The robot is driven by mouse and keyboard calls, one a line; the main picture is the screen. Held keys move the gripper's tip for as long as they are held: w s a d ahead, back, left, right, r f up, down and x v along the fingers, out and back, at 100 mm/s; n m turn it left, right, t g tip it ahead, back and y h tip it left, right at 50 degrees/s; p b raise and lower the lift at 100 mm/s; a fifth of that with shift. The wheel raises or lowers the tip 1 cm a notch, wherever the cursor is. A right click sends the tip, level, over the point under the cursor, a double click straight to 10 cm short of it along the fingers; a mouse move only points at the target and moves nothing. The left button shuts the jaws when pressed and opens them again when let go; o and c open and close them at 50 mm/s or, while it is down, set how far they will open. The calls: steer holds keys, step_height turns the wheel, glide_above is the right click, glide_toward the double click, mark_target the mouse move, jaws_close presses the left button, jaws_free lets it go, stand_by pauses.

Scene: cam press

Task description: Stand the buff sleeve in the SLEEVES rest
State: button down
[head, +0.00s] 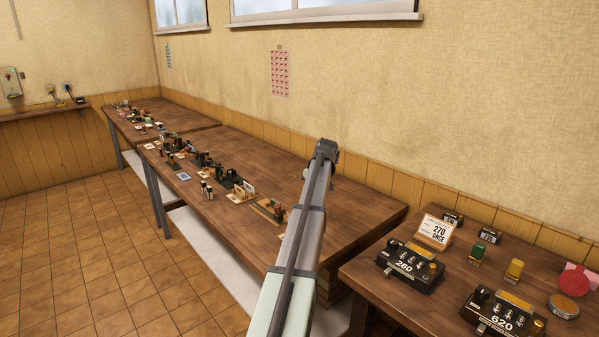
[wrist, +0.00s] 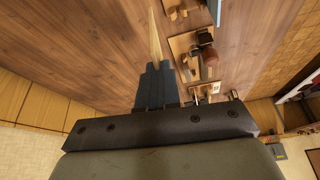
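My gripper (wrist: 155,64) shows in the wrist view as one dark block with no gap between the fingers, so it looks shut. A narrow pale buff sliver lies just past its tips; I cannot tell whether it is a thing or part of the bench. In the head view my gripper (head: 325,150) is raised over the right end of the long bench (head: 365,200), near the wall. I cannot make out the buff sleeve for certain. No SLEEVES label is readable; small wooden boards with parts (head: 241,193) stand along the bench's front edge.
Wooden boards with dark and brown parts also show in the wrist view (wrist: 190,45). A closer bench (head: 455,265) at right holds dark numbered devices (head: 410,268), a white card (head: 435,230), a green piece (head: 477,252) and a yellow piece (head: 515,270). The long bench's back half is clear.

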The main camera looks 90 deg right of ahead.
steer(key=shift+n+t, duration=0.3)
steer(key=shift+n, duration=0.5)
steer(key=shift+w+a+f, duration=0.15)
steer(key=shift+a+f, duration=0.05)
steer(key=shift+a, duration=0.45)
steer(key=shift+w+a+f, duration=0.15)
steer(key=shift+w+a, duration=0.05)
steer(key=shift+a, duration=0.45)
steer(key=shift+w+a+f, duration=0.15)
steer(key=shift+a+f, duration=0.05)
steer(key=shift+a, duration=0.45)
steer(key=shift+f, duration=0.2)
steer(key=shift+f, duration=3.35)
steer(key=shift+f, duration=0.2)
steer(key=c, duration=1.8)
jaws_free()
steer(key=o, duration=0.5)
steer(key=shift+o, duration=0.5)
